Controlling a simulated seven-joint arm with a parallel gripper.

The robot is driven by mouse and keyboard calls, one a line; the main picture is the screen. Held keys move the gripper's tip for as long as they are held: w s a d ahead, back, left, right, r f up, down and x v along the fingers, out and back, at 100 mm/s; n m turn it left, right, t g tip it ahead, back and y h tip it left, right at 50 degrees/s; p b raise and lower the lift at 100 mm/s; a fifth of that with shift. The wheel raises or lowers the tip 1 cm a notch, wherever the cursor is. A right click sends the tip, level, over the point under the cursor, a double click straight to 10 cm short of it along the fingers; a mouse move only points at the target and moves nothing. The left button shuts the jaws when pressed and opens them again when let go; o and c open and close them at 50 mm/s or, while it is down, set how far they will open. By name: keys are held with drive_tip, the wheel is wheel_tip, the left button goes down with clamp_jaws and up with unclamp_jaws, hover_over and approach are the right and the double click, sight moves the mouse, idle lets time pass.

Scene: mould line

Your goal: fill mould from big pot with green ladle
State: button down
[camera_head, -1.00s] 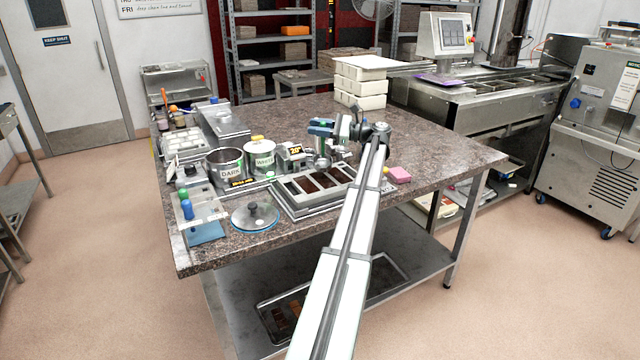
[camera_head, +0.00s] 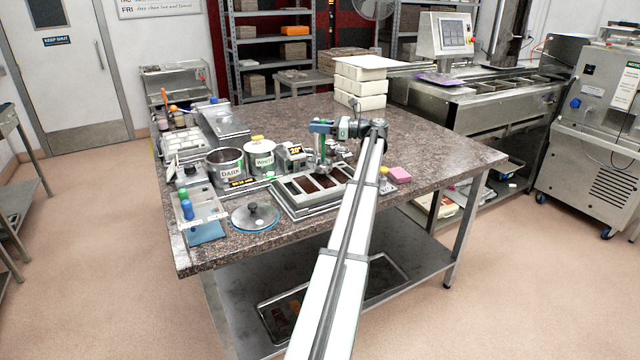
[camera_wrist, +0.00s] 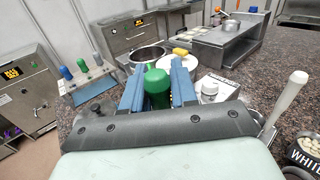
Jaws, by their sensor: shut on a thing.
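My gripper (camera_head: 320,127) is shut on the green ladle (camera_head: 321,146), above the mould. In the wrist view the ladle's green handle (camera_wrist: 157,84) stands between the two blue fingers; its bowl is hidden there. In the head view the ladle hangs about upright, its bowl low over the mould's back edge; I cannot tell what is in it. The mould (camera_head: 291,208) lies on the table; several compartments look dark brown, and the leftmost looks paler. The big pot (camera_head: 226,171), labelled DARK, stands left of the mould, open at the top.
A glass lid (camera_head: 255,217) lies at the front left. The table's right side is mostly clear.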

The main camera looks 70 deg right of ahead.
drive_tip(key=shift+r, duration=1.5)
idle(1.3)
